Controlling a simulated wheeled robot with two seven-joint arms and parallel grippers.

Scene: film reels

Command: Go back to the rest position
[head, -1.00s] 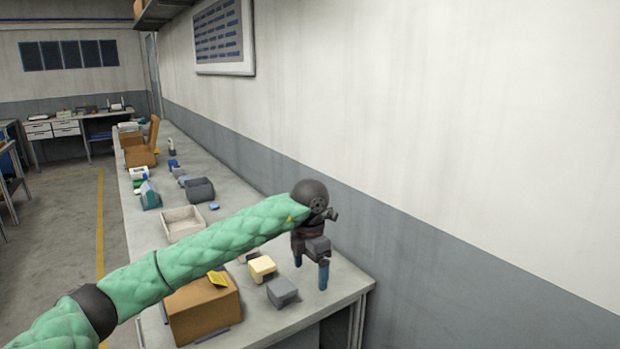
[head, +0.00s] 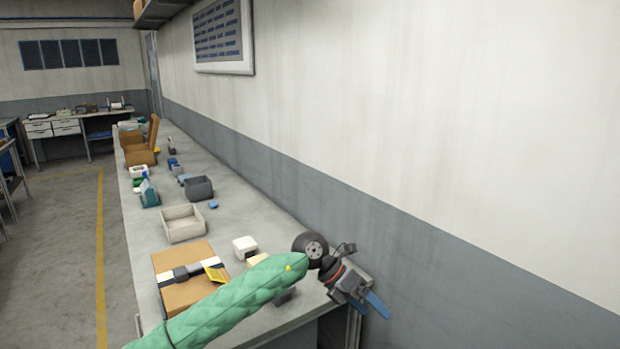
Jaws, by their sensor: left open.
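My left gripper (head: 374,307) is at the right end of the long workbench (head: 228,218), beside its near right corner. Its blue fingers are apart and nothing shows between them. My green padded left arm (head: 235,303) comes in from the bottom left and crosses over the near end of the bench. My right gripper is not in view.
Under and beside the arm are a cardboard box (head: 183,262) with a dark strap, a white block (head: 245,246) and partly hidden blocks. An empty beige tray (head: 182,224) and a dark grey bin (head: 199,187) stand farther back. The wall (head: 400,140) runs close along the right.

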